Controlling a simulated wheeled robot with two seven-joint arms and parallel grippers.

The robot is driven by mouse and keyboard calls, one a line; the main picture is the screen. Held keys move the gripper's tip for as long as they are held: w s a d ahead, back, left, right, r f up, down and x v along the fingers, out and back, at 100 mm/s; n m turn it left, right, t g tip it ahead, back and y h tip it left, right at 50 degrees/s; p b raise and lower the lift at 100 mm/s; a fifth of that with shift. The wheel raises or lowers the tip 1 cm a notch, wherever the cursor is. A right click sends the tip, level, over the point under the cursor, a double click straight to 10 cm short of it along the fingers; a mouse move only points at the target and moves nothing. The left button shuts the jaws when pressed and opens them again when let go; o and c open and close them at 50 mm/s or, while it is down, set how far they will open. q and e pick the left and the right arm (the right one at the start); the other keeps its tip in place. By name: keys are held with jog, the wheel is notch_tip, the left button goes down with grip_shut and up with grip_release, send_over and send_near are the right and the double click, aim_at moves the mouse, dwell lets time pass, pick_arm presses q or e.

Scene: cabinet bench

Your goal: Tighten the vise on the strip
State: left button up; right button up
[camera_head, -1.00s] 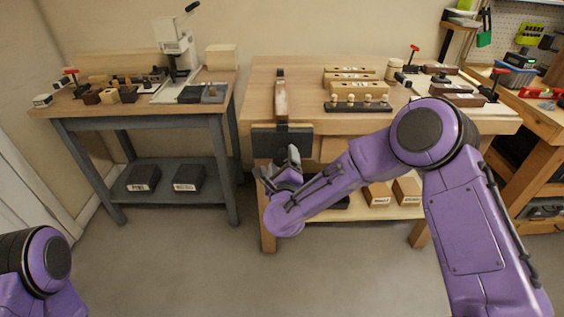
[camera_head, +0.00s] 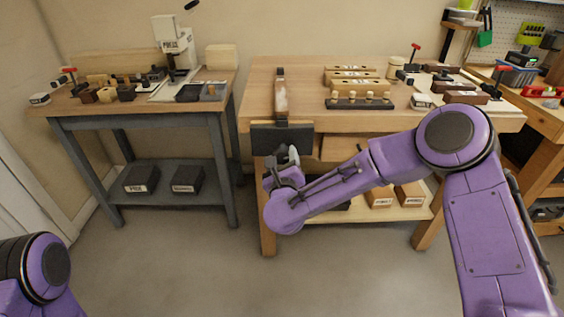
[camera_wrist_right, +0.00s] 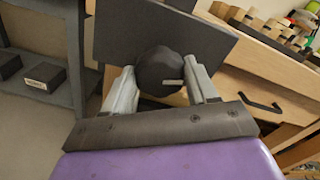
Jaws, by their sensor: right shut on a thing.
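The vise's dark grey jaw plate (camera_head: 283,137) is on the front edge of the wooden bench; it also shows in the right wrist view (camera_wrist_right: 205,33). The strip (camera_head: 281,98), worn reddish-brown and pale, stands above the plate with a dark top end. My right gripper (camera_head: 284,165) is in front of the plate, below its middle. In the right wrist view my right gripper (camera_wrist_right: 163,84) has its pale fingers on either side of the vise's dark round knob (camera_wrist_right: 158,70), shut on it. My left gripper is out of view.
The wooden bench top (camera_head: 258,95) holds wooden blocks and a black rack with pale knobs (camera_head: 360,104) to the right of the strip. A grey table (camera_head: 135,122) with a press (camera_head: 176,50) stands at the left. The floor between them is clear.

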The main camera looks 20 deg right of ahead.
jog(key=shift+f+m+b, duration=0.2)
jog(key=shift+m+b, duration=0.1)
jog(key=shift+b, duration=0.05)
jog(key=shift+m+b, duration=1.3)
jog(key=shift+r+m, duration=0.1)
jog(key=shift+m, duration=0.3)
jog(key=shift+m+b, duration=0.5)
jog(key=shift+b, duration=0.4)
jog(key=shift+m+b, duration=1.3)
jog(key=shift+b, duration=0.15)
